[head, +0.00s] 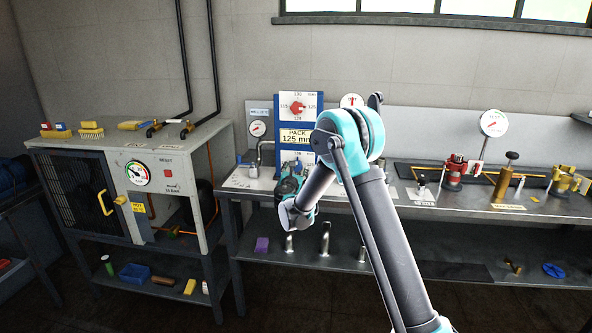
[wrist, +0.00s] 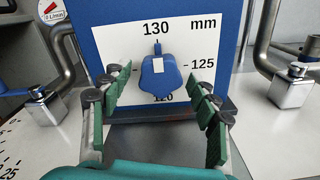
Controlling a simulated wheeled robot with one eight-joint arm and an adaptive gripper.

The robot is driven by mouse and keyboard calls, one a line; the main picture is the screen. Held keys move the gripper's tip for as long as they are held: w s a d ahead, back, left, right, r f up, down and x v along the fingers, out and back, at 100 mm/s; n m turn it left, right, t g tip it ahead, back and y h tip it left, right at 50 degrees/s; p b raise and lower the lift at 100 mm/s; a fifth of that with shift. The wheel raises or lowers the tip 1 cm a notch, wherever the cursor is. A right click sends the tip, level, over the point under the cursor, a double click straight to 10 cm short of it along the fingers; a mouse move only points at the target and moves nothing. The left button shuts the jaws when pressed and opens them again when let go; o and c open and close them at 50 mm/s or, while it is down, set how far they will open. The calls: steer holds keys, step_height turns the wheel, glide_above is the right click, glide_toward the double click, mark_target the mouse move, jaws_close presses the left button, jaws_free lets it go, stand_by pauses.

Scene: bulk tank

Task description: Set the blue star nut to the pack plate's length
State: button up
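The blue star nut (wrist: 159,76) sits on a white dial marked 130 at the top, 125 at the right and 120 at the bottom. Its narrow blue tip points up towards 130, and a white patch shows on its face. My gripper (wrist: 165,118) is open, its green-padded fingers to the left and right of the nut and apart from it. In the head view my arm hides the nut. The pack plate (head: 296,136) reads "PACK 125 mm" on the blue panel (head: 278,120). A red star nut (head: 298,107) is on the dial above it.
A gauge (wrist: 51,10) is at the upper left. In the head view, red clamps (head: 455,170) and brass parts (head: 507,178) stand along the bench to the right.

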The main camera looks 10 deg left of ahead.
steer(key=c, duration=1.1)
steer(key=shift+o, duration=0.2)
steer(key=m, duration=1.3)
steer(key=shift+m, duration=2.4)
